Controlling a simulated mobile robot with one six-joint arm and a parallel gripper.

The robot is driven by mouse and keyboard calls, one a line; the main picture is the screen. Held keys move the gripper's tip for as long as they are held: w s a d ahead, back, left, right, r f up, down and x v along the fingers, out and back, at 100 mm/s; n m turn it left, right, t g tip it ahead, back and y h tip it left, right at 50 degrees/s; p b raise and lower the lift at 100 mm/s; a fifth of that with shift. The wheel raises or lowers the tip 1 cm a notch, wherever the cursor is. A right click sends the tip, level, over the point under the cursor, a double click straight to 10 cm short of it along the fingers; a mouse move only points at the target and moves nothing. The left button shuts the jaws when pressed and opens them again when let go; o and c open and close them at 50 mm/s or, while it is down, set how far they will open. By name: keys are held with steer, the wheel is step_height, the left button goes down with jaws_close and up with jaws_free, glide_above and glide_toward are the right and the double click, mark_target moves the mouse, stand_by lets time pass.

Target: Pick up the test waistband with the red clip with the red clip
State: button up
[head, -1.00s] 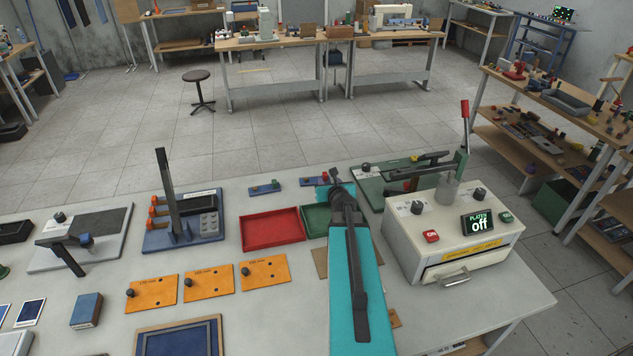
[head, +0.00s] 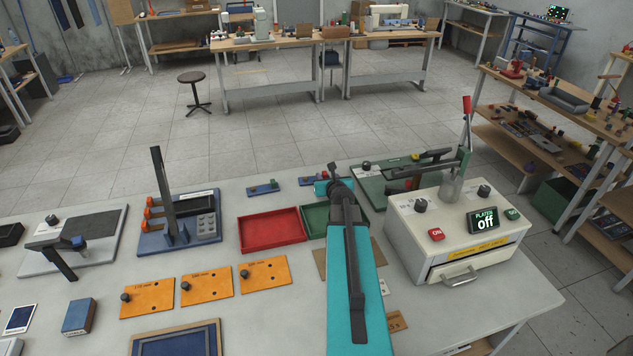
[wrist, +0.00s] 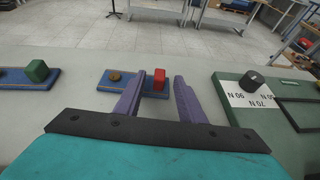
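The test waistband with the red clip is a short blue strip (wrist: 112,84) with a brown round piece near its left end and a red block-like clip (wrist: 159,77) near its right end. It lies on the table in the wrist view; part of it (head: 309,181) also shows at the table's back in the head view. My gripper (wrist: 160,78) has two purple fingers, open, with the red clip showing between their tips. The fingers look empty; whether they reach down around the clip or stop short of it, I cannot tell. My arm hides the gripper in the head view.
A similar blue strip with a green clip (wrist: 36,70) lies to the left. A green fixture with a white label (wrist: 252,96) stands to the right. A red tray (head: 272,231), a green tray (head: 314,219) and a press box (head: 450,225) stand nearby.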

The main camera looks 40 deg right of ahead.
steer(key=shift+w, duration=0.3)
steer(key=shift+s, duration=0.1)
jaws_close()
stand_by(0.4)
step_height(320, 180, up, 10)
steer(key=p, duration=0.1)
stand_by(0.6)
stand_by(0.5)
